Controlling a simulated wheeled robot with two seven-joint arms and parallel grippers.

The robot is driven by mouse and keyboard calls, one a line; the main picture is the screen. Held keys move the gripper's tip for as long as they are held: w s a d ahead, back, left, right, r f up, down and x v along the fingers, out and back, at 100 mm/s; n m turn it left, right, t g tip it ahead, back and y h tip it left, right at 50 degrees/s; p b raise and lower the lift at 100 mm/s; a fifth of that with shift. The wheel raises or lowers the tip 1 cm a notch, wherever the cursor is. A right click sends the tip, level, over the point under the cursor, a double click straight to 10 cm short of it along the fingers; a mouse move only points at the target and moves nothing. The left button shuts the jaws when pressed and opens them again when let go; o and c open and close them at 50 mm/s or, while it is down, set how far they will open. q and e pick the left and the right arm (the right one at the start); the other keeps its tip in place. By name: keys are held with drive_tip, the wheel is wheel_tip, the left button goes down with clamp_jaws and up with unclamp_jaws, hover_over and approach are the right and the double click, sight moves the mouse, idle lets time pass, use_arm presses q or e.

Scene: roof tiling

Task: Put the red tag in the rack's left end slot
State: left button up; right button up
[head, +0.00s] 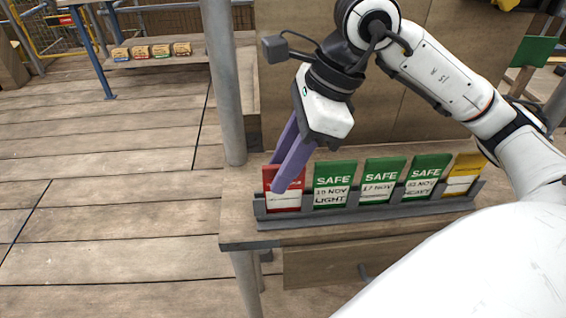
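The red tag (284,203) stands upright in the left end slot of the grey rack (350,216) on the bench. My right gripper (275,176) reaches down to it from above. One purple finger crosses in front of the red tag, and the other goes down behind its top edge. The fingers are a little apart with the tag between them; I cannot tell whether they press on it. Part of the tag's face is hidden by the near finger. My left gripper is not in view.
Green SAFE tags (334,185) fill the middle slots, and a yellow tag (463,174) stands at the right end. A grey pole (224,80) rises left of the rack. A brown panel (300,60) stands behind. The plank floor at left is clear.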

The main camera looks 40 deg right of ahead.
drive_tip(key=p+v, duration=0.1)
drive_tip(key=v, duration=0.9)
drive_tip(key=shift+r+p, duration=0.15)
drive_tip(key=shift+p, duration=0.25)
drive_tip(key=shift+s, duration=0.1)
